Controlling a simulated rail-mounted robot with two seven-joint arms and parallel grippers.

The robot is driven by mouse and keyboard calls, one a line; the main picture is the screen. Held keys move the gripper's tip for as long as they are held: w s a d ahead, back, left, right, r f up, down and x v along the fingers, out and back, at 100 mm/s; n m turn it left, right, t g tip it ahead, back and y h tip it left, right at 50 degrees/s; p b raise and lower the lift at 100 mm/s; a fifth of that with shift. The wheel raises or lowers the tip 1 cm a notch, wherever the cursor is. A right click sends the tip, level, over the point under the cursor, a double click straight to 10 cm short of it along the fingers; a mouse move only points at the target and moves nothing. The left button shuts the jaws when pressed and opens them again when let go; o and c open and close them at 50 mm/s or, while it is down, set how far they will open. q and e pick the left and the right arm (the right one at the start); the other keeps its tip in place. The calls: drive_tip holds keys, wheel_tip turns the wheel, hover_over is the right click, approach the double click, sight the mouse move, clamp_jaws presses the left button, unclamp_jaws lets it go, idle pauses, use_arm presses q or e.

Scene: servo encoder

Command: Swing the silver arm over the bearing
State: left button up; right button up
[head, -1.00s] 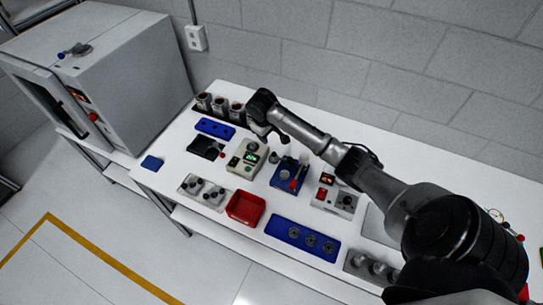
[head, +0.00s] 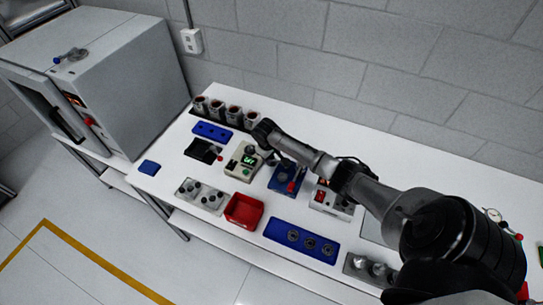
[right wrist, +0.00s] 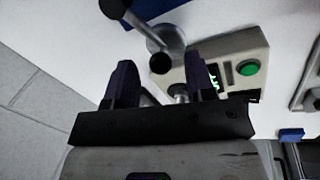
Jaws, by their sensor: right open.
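The beige tester (head: 243,161) with a lit green display stands mid-table. It also shows in the right wrist view (right wrist: 245,52), with a green button. A silver arm (right wrist: 145,27) with a round silver hub and a black knob (right wrist: 160,63) shows there beside the tester. My right gripper (head: 268,146) is over the tester's far right side. In the right wrist view its two dark fingers (right wrist: 160,70) are apart, with the black knob between their tips in the picture; contact cannot be told. A small round part shows behind them; I cannot tell whether it is the bearing. My left gripper is out of view.
A blue device (head: 287,178) with a red handle stands right of the tester. A red bin (head: 244,210) and a blue tray (head: 270,228) with round parts lie in front. Several cups (head: 217,107) stand behind. A grey oven-like cabinet (head: 130,60) is at left.

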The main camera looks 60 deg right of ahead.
drive_tip(key=shift+d+f, duration=0.1)
drive_tip(key=shift+f, duration=0.3)
drive_tip(key=shift+c, duration=0.3)
clamp_jaws()
